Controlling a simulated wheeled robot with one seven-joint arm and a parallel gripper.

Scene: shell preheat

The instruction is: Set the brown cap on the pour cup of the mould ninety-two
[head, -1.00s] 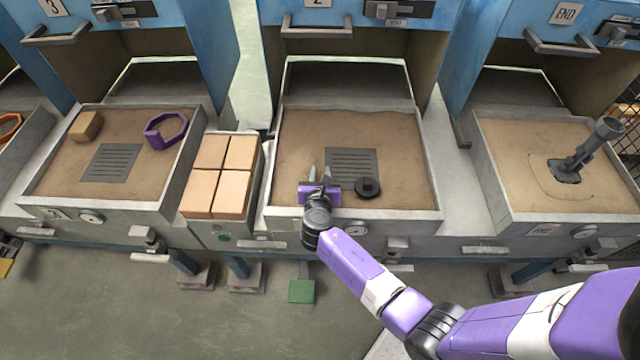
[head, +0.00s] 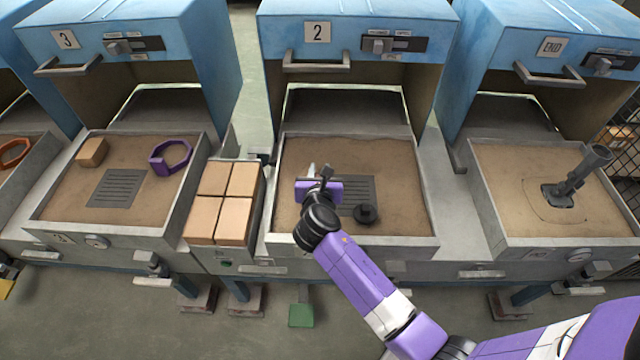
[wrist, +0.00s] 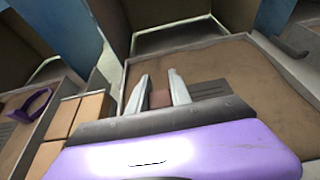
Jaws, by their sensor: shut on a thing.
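My gripper (head: 316,172) is over the left part of the sand bed in front of the unit marked 2. In the wrist view, its two pale fingers (wrist: 160,90) are closed on a small reddish-brown thing (wrist: 160,98), which looks like the brown cap; the gripper body hides most of it. A dark round piece with a raised knob (head: 365,214) lies on the same bed, right of my gripper. A dark grey piece with a tilted tube (head: 578,178) stands on the END bed. I can read no ninety-two on anything.
A dark grate (head: 358,194) lies in the middle bed, inside its raised tray rim (head: 428,236). Tan blocks (head: 222,202) stand left of it. The left bed holds a purple ring (head: 170,156) and a tan block (head: 92,152). Blue hoods overhang the beds at the back.

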